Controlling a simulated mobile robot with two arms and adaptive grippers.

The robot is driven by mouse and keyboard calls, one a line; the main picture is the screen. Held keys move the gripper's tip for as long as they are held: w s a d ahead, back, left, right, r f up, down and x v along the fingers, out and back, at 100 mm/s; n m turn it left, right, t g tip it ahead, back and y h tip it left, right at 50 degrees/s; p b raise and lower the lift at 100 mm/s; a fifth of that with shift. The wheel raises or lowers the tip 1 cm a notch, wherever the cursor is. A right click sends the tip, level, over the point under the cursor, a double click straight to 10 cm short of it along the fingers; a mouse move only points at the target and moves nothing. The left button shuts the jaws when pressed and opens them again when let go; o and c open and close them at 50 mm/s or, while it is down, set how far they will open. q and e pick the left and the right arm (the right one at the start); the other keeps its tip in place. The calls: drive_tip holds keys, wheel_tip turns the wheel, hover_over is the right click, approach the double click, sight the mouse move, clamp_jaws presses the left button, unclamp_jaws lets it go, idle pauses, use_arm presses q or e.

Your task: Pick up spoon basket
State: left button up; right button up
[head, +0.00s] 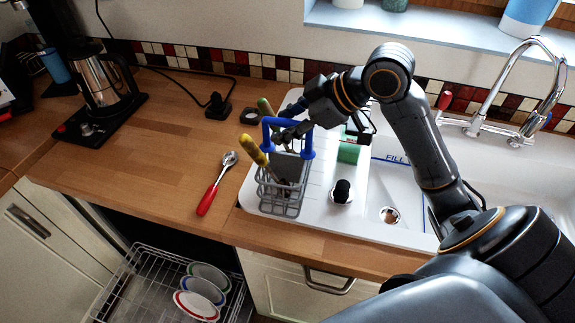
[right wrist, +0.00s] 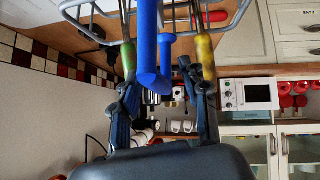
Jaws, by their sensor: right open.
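The spoon basket (head: 281,207) is a grey wire basket with a blue handle (head: 308,141), standing on the white draining board at the counter's edge. My right gripper (head: 288,132) is at the handle, above the basket. In the right wrist view the blue handle (right wrist: 147,50) lies between the open fingers (right wrist: 158,82), with the yellow handle (right wrist: 204,55) close to one finger. Contact with the handle cannot be told. My left gripper is out of view.
A red-handled spoon (head: 216,184) lies on the wooden counter, left of the basket. A green sponge-like block (head: 349,152) and black knob (head: 342,190) are right of it. The sink and faucet (head: 546,95) are farther right. An open dishwasher rack (head: 150,285) is below.

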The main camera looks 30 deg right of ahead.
clamp_jaws()
drive_tip(key=shift+r, duration=0.1)
drive_tip(key=shift+r, duration=1.1)
drive_tip(key=s+a+r+b, duration=0.4)
drive_tip(key=s+a+r, duration=0.2)
drive_tip(key=s+r, duration=0.4)
drive_tip(key=shift+s+r, duration=0.35)
drive_tip(key=shift+s, duration=0.95)
